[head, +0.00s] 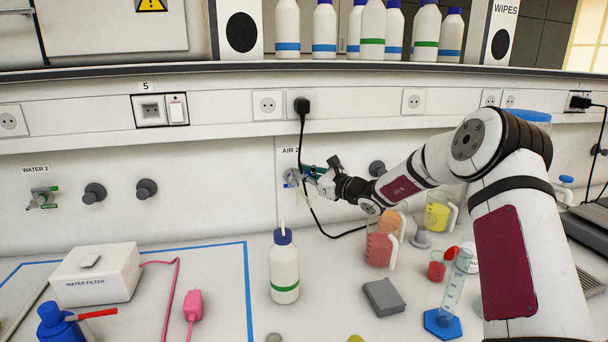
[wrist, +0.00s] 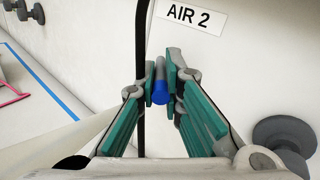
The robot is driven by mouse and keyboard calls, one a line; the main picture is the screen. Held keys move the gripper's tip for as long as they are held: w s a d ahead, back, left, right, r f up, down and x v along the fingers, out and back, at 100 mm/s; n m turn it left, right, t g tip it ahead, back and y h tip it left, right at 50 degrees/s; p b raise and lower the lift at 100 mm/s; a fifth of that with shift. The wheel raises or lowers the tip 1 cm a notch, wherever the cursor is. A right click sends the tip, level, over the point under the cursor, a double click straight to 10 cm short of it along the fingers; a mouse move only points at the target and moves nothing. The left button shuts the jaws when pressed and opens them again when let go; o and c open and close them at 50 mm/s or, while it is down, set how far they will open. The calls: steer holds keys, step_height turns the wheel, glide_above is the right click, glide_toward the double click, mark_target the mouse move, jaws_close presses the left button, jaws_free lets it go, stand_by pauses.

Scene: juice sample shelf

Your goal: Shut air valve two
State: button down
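The AIR 2 valve (head: 291,177) is on the white wall panel, below its AIR 2 label (head: 290,151). My gripper (head: 309,173) is at the valve, reaching in from the right. In the wrist view the valve's blue handle (wrist: 160,88) lies between the green pads of my gripper (wrist: 159,70). Both pads appear to be against the handle, with no clear gap on either side. The AIR 2 label also shows in the wrist view (wrist: 189,17). The valve's body is mostly hidden behind the fingers.
A black cable (head: 303,140) hangs from a socket close by the valve, passing beside my gripper. A round grey knob (head: 377,168) is on the wall to the right. Below stand a white bottle (head: 284,268) and a beaker of red liquid (head: 380,245).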

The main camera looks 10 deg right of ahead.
steer(key=shift+w+d+f, duration=0.1)
stand_by(0.3)
steer(key=w+n+g+y+b, duration=0.1)
steer(key=n+g+y+b, duration=0.1)
steer(key=g+b, duration=0.1)
steer(key=d+n+g+y+b, duration=0.1)
steer(key=n+g+y+b, duration=0.1)
steer(key=b, duration=0.4)
steer(key=w+n+g+y+b, duration=0.1)
steer(key=n+g+y+b, duration=0.2)
steer(key=n+g+b, duration=0.1)
steer(key=shift+w+d+f+g+b, duration=0.1)
steer(key=shift+w+d+g+b, duration=0.25)
steer(key=shift+g, duration=0.25)
steer(key=shift+w+d+n+g+b, duration=0.1)
steer(key=shift+w+n+g+b, duration=0.1)
steer(key=shift+n+g+b, duration=0.75)
steer(key=shift+r, duration=0.2)
steer(key=c, duration=1.7)
jaws_free()
steer(key=shift+s+r+m+t+p, duration=0.1)
steer(key=shift+s+m+t+p, duration=0.15)
steer(key=shift+m+p, duration=0.2)
